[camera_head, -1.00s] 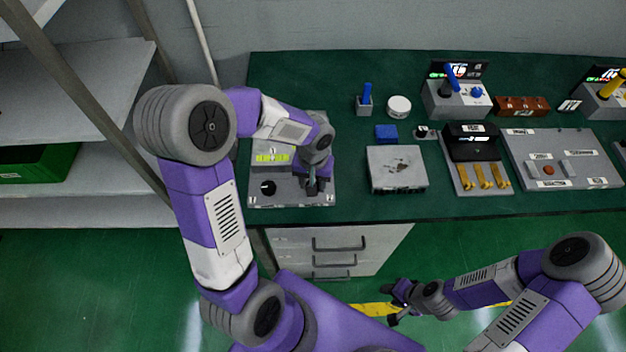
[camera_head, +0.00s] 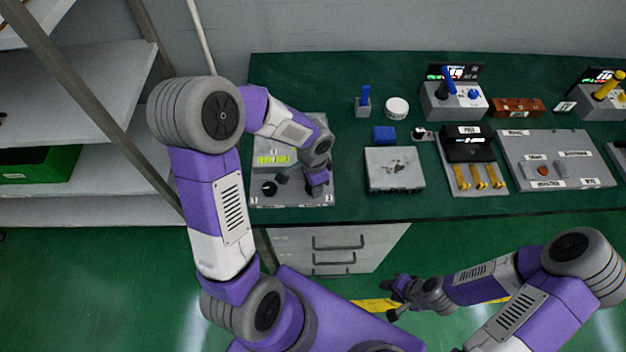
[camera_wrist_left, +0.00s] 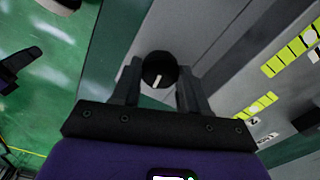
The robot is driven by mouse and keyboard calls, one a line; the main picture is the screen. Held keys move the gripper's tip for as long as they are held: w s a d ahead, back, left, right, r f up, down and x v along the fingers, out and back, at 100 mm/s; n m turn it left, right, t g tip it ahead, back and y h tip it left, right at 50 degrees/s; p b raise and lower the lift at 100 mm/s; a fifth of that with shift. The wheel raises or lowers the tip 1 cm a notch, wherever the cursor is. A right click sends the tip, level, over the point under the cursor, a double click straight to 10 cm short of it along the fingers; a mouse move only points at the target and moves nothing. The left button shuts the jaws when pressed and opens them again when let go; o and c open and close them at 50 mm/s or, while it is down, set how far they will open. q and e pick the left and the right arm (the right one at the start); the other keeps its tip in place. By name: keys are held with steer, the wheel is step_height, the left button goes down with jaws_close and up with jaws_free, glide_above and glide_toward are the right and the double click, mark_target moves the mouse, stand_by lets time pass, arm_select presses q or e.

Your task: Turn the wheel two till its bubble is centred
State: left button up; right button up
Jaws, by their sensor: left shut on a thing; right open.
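The grey levelling panel (camera_head: 290,199) lies on the left part of the bench, with labels 1 and 2 along its front edge. Its yellow-green bubble vials (camera_head: 272,158) show behind the wheels, and they also appear at the right in the left wrist view (camera_wrist_left: 290,52). Wheel one (camera_head: 269,188) is a black knob at the panel's front left. My left gripper (camera_head: 307,187) is over the front right and hides wheel two there. In the left wrist view, it is shut on wheel two (camera_wrist_left: 158,70), a black knob with a white mark. My right gripper (camera_head: 394,300) is open and empty, low in front of the bench.
A grey box (camera_head: 395,169) and a blue block (camera_head: 385,134) stand right of the panel. Farther right are a black unit with yellow levers (camera_head: 466,177) and a wide grey panel (camera_head: 550,150). A shelf rack (camera_head: 95,125) stands at the left.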

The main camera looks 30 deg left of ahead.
arm_select(q)
steer(key=m+p, duration=0.1)
steer(key=m, duration=0.2)
steer(key=shift+r+m, duration=0.1)
steer(key=shift+m, duration=0.3)
steer(key=m+p, duration=0.2)
steer(key=m, duration=0.1)
steer(key=shift+m, duration=0.3)
steer(key=m+p, duration=0.3)
steer(key=m, duration=0.2)
steer(key=shift+m, duration=0.7)
steer(key=o, duration=1.1)
steer(key=shift+c, duration=0.2)
step_height(320, 180, up, 7)
steer(key=shift+r+p, duration=0.2)
steer(key=shift+p, duration=1)
